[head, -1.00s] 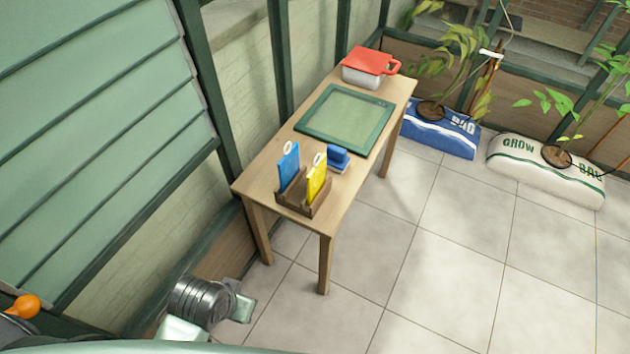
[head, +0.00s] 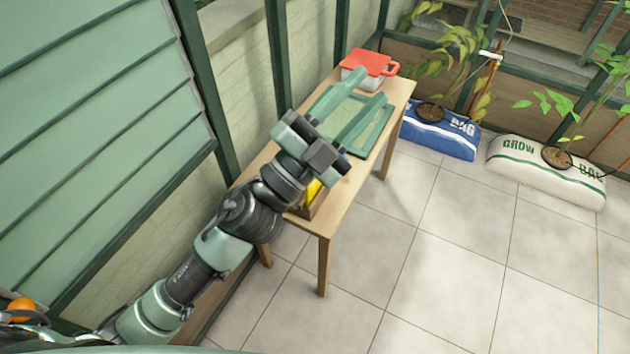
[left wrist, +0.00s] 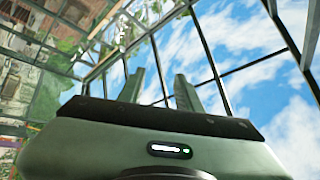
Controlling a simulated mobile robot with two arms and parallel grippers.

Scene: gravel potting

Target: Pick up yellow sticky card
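The yellow sticky card (head: 312,192) stands in the wooden holder (head: 310,209) at the near end of the wooden table in the head view. Most of the card and the holder are hidden behind my left arm. My left gripper (head: 368,90) is above the table, over the green-framed panel, beyond the card. Its two fingers are apart with nothing between them. The left wrist view shows the fingers (left wrist: 157,82) open against sky and the glass roof. My right gripper is not in view.
The green-framed panel (head: 378,143) lies on the table (head: 345,200). A red-lidded container (head: 369,66) stands at the far end. Blue (head: 440,135) and white (head: 545,172) grow bags with plants lie on the floor to the right. The tiled floor in front is clear.

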